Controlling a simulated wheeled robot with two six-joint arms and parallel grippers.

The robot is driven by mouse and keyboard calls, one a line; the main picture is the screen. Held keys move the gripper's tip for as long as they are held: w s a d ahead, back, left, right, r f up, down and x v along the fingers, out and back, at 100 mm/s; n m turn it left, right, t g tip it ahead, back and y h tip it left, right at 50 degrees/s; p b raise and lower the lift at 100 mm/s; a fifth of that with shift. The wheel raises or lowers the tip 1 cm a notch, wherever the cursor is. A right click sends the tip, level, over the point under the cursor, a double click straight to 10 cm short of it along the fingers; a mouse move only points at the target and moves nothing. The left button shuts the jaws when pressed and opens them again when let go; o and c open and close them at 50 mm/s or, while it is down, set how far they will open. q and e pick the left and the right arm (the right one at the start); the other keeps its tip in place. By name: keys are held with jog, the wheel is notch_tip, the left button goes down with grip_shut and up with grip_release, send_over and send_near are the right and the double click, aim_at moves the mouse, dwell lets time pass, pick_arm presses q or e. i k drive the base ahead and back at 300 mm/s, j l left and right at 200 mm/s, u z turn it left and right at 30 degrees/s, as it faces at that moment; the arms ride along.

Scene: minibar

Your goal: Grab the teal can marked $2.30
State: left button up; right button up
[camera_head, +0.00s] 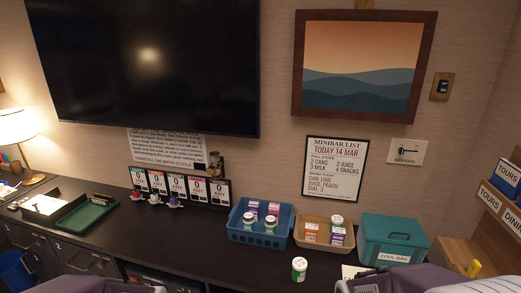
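No can that I can read as marked $2.30 shows; price marks are too small to read. A small can-like container (299,269) with a pale top and green on its side stands upright on the dark counter, in front of the tan tray. My arm parts show at the bottom edge, left and right, in grey-purple and dark tones. No fingertips of either gripper are visible.
A blue basket (234,234) and a tan tray (318,246) hold small cartons and jars. A teal cool bag box (392,249) stands to their right. Several upright cards (180,186) and a green tray (84,219) are further left. Wooden shelving (470,256) bounds the right.

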aim_at(249, 217)
jog(key=i+j+u, duration=0.25)
jog(key=i+j, duration=0.15)
jog(key=i+j+u, duration=0.25)
jog(key=i, duration=0.25)
jog(key=j, duration=0.1)
